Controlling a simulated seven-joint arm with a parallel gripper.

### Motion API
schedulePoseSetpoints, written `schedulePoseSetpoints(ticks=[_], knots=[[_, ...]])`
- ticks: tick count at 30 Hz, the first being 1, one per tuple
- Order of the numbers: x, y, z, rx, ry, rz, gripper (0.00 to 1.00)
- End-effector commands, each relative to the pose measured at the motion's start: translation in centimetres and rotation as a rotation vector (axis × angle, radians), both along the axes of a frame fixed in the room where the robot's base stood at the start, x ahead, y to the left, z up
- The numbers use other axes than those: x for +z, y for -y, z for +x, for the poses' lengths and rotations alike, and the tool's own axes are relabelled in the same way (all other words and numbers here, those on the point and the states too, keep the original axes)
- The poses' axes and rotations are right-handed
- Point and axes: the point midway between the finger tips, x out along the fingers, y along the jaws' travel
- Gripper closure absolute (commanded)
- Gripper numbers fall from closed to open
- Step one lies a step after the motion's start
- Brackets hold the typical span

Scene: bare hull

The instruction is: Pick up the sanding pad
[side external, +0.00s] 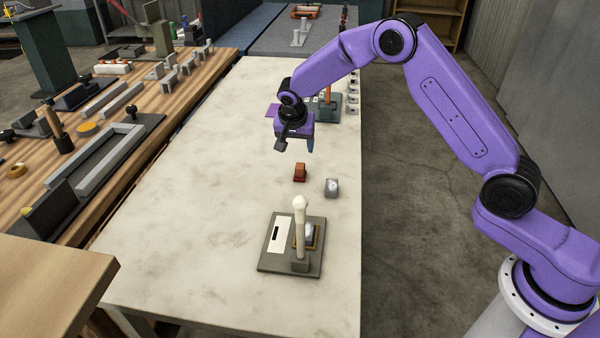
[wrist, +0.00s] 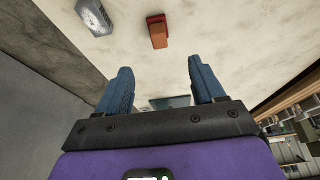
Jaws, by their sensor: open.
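A small orange-red block (side external: 300,172), likely the sanding pad, lies on the pale worktop (side external: 200,200). It also shows in the wrist view (wrist: 158,32) at the top middle, beyond the fingertips, with a darker end. A small grey block with a whitish rounded top (side external: 331,187) sits to its right and nearer the camera in the side view. It shows at the top left of the wrist view (wrist: 93,16). My gripper (side external: 296,146) is above the worktop, a little behind the orange-red block in the side view. Its blue fingers (wrist: 160,66) are apart and empty.
A dark grey plate fixture (side external: 268,262) with an upright pale, round-topped post (side external: 299,225) stands near the front. A teal-grey stand (side external: 325,104) is behind my gripper. The left of the worktop is clear. A wooden bench (side external: 110,125) with tools runs alongside.

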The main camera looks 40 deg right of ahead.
Motion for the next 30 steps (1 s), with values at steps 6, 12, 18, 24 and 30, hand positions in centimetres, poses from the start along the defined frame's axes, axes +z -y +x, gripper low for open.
schedulePoseSetpoints(ticks=[6,12,18,24,30], knots=[[-4.0,1.2,1.1,0.0,-0.003,0.0,0.32],[-6.8,2.0,1.9,0.001,-0.002,0.0,0.32],[-7.9,2.3,2.3,0.002,0.001,0.001,0.32],[-9.9,3.0,2.7,0.0,-0.002,-0.001,0.32],[-12.1,3.6,3.3,0.002,0.0,0.0,0.32]])
